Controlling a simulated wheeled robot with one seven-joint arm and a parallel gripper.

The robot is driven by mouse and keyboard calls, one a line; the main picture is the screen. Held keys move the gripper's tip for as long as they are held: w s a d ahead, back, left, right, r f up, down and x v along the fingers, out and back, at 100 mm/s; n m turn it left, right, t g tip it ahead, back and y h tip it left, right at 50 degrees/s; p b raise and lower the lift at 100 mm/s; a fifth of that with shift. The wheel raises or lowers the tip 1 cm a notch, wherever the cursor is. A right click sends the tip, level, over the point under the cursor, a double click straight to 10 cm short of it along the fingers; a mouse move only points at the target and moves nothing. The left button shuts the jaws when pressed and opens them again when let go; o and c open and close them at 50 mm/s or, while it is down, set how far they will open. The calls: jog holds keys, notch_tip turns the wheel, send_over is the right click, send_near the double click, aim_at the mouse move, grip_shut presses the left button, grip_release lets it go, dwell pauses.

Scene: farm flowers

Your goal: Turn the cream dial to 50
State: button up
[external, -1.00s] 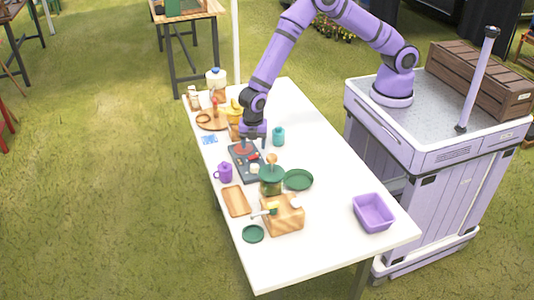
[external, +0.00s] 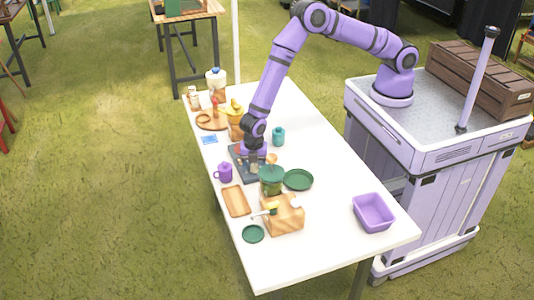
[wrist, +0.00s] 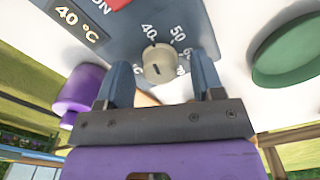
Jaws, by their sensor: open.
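The cream dial (wrist: 158,64) sits on a dark blue-grey control panel (wrist: 113,42), with numbers such as 40 and 50 printed around it. A small display (wrist: 76,17) on the panel reads 40 °C. My gripper (wrist: 163,78) is open, with one finger on each side of the dial; whether they touch it I cannot tell. In the external view my gripper (external: 253,163) is over the panel (external: 238,165) and hides the dial.
A dark green lidded jar (external: 271,180) and a green plate (external: 298,179) stand close to the panel. A purple mug (external: 224,173) is on its left. A wooden block (external: 283,215) and a purple bin (external: 373,212) are nearer the front; table around the bin is clear.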

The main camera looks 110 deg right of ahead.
jog(key=c, duration=0.9)
jog(key=shift+m, duration=0.4)
jog(key=m, duration=0.4)
jog(key=shift+m, duration=0.4)
jog(key=m, duration=0.4)
jog(key=shift+m, duration=0.3)
jog(key=o, duration=0.9)
